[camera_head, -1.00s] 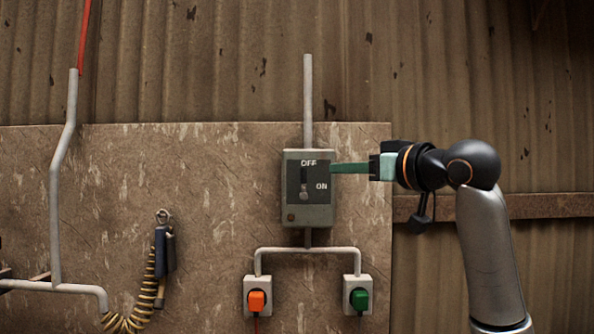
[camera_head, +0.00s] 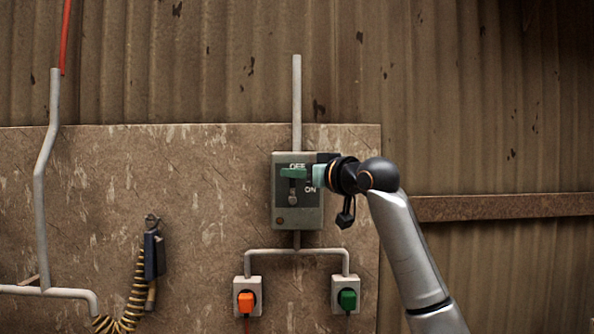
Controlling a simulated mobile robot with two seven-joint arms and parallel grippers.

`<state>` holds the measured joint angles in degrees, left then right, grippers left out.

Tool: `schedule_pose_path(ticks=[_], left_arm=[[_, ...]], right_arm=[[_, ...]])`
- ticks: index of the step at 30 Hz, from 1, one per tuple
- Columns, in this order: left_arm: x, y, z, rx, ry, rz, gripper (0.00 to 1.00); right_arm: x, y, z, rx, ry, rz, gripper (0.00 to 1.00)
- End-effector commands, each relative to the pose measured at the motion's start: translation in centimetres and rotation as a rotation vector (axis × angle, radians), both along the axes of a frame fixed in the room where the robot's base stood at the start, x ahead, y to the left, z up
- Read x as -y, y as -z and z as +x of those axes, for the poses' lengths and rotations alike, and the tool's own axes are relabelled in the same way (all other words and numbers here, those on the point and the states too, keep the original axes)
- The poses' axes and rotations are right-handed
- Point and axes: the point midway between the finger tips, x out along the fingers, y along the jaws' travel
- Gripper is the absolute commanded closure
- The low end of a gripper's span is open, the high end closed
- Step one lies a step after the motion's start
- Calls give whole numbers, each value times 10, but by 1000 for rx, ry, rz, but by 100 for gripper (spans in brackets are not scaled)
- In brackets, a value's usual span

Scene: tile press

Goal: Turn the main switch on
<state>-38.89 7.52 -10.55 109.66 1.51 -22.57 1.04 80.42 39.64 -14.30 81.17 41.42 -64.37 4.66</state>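The main switch is a grey box (camera_head: 280,217) on the wall board, with a dark face marked OFF at the top and ON at the lower right. On that face is an upright dark slot or lever with a grey knob (camera_head: 292,198) at its lower end; I cannot tell which position it is in. My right gripper (camera_head: 293,173) comes in from the right. Its green fingers lie across the upper face, over part of the OFF label and the top of the lever. The fingers overlap in this view, so their gap and any contact are hidden. My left gripper is out of view.
A dark-blue tool (camera_head: 153,255) with a coiled yellow hose hangs at left. The board between is clear.

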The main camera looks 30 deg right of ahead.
Motion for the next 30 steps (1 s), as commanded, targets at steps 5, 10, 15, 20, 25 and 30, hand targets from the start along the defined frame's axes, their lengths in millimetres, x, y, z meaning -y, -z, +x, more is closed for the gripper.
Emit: schedule_pose_path(ticks=[5, 10, 15, 20, 25, 30], left_arm=[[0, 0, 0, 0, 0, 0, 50], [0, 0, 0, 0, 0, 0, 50], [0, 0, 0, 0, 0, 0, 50], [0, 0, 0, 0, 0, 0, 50], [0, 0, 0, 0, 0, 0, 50], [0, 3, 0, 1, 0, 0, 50]], right_arm=[[0, 0, 0, 0, 0, 0, 71], [0, 0, 0, 0, -1, 0, 90], [0, 0, 0, 0, -1, 0, 100], [0, 0, -1, 0, -1, 0, 100], [0, 0, -1, 1, -1, 1, 100], [1, 1, -1, 11, -1, 19, 100]])
